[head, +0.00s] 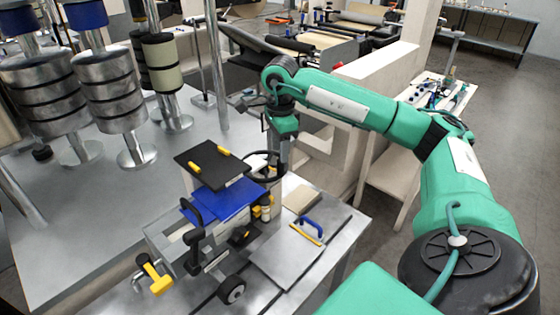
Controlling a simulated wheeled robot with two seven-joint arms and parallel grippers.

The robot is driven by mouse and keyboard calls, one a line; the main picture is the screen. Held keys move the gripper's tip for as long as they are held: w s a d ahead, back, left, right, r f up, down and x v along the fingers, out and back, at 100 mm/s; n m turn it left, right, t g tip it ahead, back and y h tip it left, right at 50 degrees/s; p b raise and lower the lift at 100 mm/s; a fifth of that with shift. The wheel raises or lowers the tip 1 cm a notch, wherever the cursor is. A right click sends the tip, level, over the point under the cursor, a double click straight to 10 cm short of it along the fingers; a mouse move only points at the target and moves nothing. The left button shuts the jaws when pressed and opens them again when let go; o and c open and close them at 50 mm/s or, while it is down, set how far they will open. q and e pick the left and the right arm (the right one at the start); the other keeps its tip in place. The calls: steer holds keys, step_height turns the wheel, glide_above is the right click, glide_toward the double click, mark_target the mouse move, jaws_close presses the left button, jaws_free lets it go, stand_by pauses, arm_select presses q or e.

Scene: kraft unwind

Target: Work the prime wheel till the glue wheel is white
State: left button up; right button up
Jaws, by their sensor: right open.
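A glue machine with a blue cover (222,203) stands on the metal table in the head view. A black spoked handwheel (251,160), likely the prime wheel, is at its back right. My right gripper (279,165) points down at the handwheel's right side; it is open, its fingertips are partly hidden, and I cannot tell whether it touches the rim. My left gripper is not in view.
A black plate with yellow grips (211,163) is raised over the machine. A yellow-handled crank (155,275) sticks out at front left. A blue-handled scraper (308,230) and a tan block (301,199) lie right of the machine. Metal rollers (112,88) stand at left.

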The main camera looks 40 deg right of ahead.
mark_target(281, 164)
step_height(281, 164, down, 5)
steer(key=shift+s+p, duration=0.1)
steer(key=shift+p, duration=0.45)
steer(key=shift+f, duration=0.35)
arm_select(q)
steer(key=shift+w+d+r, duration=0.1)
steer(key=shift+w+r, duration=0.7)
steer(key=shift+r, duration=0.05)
arm_select(e)
jaws_close()
